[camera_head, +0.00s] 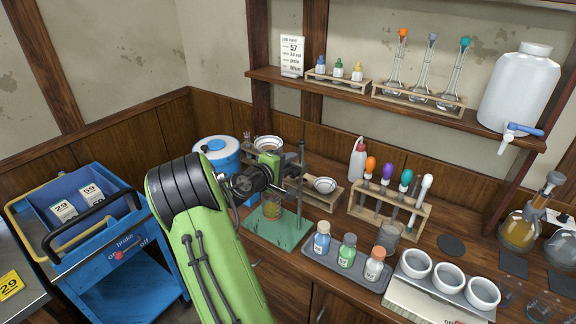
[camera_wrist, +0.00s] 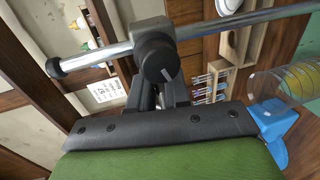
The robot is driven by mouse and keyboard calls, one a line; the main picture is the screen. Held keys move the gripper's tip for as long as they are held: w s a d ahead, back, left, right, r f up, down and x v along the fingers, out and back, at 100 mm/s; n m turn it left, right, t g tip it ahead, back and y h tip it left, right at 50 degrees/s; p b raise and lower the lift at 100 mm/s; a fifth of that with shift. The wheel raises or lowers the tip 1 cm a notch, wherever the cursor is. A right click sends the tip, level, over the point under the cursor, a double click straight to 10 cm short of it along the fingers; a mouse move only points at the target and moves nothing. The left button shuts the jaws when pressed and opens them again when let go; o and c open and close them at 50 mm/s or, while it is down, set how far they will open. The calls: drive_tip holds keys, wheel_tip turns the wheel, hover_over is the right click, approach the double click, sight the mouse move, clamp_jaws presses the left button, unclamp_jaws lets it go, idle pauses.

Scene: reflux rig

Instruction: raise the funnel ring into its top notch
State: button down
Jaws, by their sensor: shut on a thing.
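The stand has an upright metal rod (camera_head: 301,180) and a green base (camera_head: 276,229). In the wrist view the rod (camera_wrist: 235,25) crosses the upper picture, with a black cap at its left end. A black round knob (camera_wrist: 157,58) with a white mark sits at the rod. My gripper (camera_wrist: 157,92) is shut on the knob's clamp part, beside the rod. In the head view my gripper (camera_head: 280,178) reaches the rod from the left and hides much of the clamp. A pale bowl (camera_head: 268,143) shows behind it; whether the ring bears it is unclear. The notches cannot be made out.
A beaker of yellow liquid (camera_head: 272,208) stands on the green base. A bottle tray (camera_head: 325,263) and dropper rack (camera_head: 390,213) are to the right. A blue cart (camera_head: 120,262) stands left.

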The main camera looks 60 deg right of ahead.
drive_tip(key=c, duration=1.3)
unclamp_jaws()
drive_tip(key=shift+f, duration=0.1)
drive_tip(key=shift+c, duration=0.2)
drive_tip(key=shift+a, duration=0.15)
drive_tip(key=v, duration=1.5)
drive_tip(key=shift+a, duration=0.3)
drive_tip(key=shift+w, duration=0.15)
